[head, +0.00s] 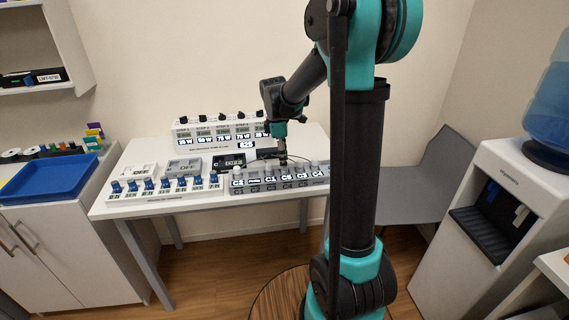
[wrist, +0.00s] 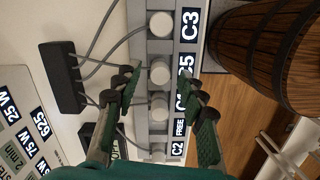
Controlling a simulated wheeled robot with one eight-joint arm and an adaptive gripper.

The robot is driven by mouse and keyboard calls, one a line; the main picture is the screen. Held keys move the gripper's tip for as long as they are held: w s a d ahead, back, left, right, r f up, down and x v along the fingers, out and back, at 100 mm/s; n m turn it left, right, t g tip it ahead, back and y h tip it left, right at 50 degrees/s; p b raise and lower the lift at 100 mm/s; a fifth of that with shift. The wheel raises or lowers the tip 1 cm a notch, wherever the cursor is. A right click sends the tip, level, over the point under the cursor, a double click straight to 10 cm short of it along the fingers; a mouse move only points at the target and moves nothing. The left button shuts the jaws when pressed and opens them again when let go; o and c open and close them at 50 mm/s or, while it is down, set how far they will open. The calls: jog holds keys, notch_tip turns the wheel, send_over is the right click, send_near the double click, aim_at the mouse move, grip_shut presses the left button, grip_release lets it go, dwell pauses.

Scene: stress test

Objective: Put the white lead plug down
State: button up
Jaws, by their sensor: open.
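A grey socket strip (head: 270,187) with labels such as C2, C1 and C3 lies along the front right of the white table. In the wrist view, several white round lead plugs stand in a row on it. One white lead plug (wrist: 159,72), beside the partly covered C5 label, lies between my fingertips in that view. Another white plug (wrist: 158,105) is beside C1. My gripper (wrist: 157,80) is open, its fingers apart on both sides of the row. In the head view my gripper (head: 283,160) is low over the strip. Finger contact with a plug cannot be told.
Grey leads run from the plugs to a black box (wrist: 63,77). A panel with dials (head: 220,132) stands at the back of the table, and blue switches (head: 165,184) are at front left. A wooden barrel (wrist: 265,55) stands close beyond the strip.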

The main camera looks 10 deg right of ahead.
notch_tip(320, 180, up, 10)
jog(key=a+f, duration=0.1)
jog(key=s+d+f+m+t, duration=0.2)
jog(key=s+f+m, duration=0.6)
jog(key=s, duration=0.3)
jog(key=s+d+f+m+t+y, duration=0.1)
jog(key=s+d+f+m+t, duration=0.1)
jog(key=s+f+m, duration=0.5)
jog(key=s+d+f, duration=0.1)
jog(key=s, duration=0.3)
jog(key=shift+d+m, duration=0.15)
jog(key=shift+m, duration=0.25)
